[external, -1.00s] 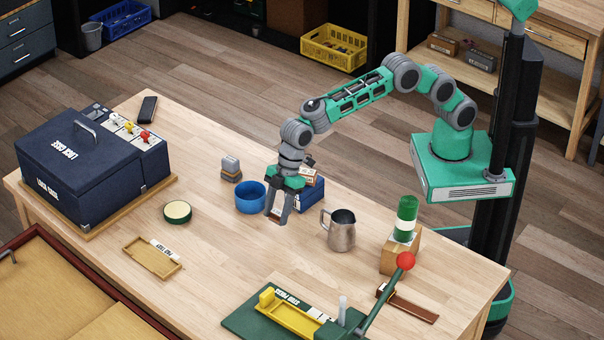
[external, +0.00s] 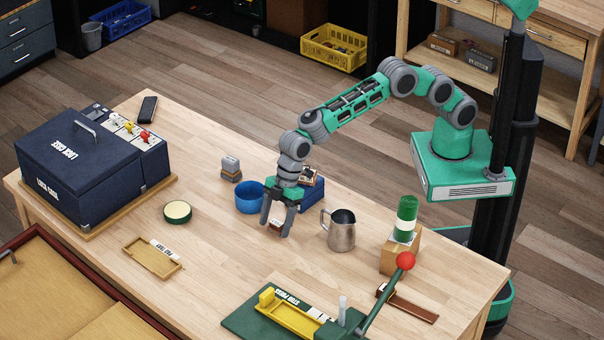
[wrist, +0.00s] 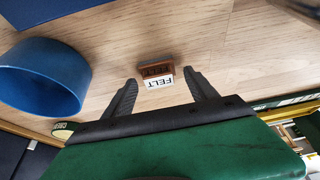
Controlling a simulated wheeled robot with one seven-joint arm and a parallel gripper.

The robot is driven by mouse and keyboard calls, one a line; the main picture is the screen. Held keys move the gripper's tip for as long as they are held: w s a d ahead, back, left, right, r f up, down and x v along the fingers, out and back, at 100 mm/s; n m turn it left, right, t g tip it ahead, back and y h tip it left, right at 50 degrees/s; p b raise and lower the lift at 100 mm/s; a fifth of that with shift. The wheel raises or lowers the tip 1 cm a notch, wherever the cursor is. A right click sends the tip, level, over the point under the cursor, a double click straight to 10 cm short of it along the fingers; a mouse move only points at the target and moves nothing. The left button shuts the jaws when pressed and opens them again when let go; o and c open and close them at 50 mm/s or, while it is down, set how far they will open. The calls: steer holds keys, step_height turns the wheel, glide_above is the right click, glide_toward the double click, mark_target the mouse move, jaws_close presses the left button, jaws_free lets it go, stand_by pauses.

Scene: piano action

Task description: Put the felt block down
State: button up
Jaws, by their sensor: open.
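The felt block (wrist: 156,76) is a small brown block with a white FELT label, upside down in the wrist view. It appears to rest on the wooden tabletop. My gripper (wrist: 161,80) is open, with one finger on each side of the block and visible gaps between. In the external view my gripper (external: 275,230) points down close to the table, and the block (external: 275,223) shows partly between the fingers.
A blue bowl (external: 249,198) stands just left of my gripper, and a metal pitcher (external: 342,232) to its right. A dark blue box (external: 314,196) is behind. A tray (external: 150,257) and a green press (external: 285,314) lie nearer the front. Bare tabletop lies in front of my gripper.

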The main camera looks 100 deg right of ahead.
steer(key=shift+r, duration=0.35)
steer(key=b+v, duration=0.1)
steer(key=v, duration=1.1)
steer(key=s+d+r+m, duration=0.25)
steer(key=s+d, duration=0.25)
steer(key=d, duration=0.3)
steer(key=s+d+f+m+h, duration=0.1)
steer(key=s+d+f+m, duration=0.1)
steer(key=s+d, duration=0.7)
steer(key=s+d+f+m+h, duration=0.2)
steer(key=s+d, duration=0.8)
steer(key=s, duration=0.6)
steer(key=shift+s+d+f+m, duration=0.25)
steer(key=shift+f+m, duration=0.3)
steer(key=shift+m, duration=0.6)
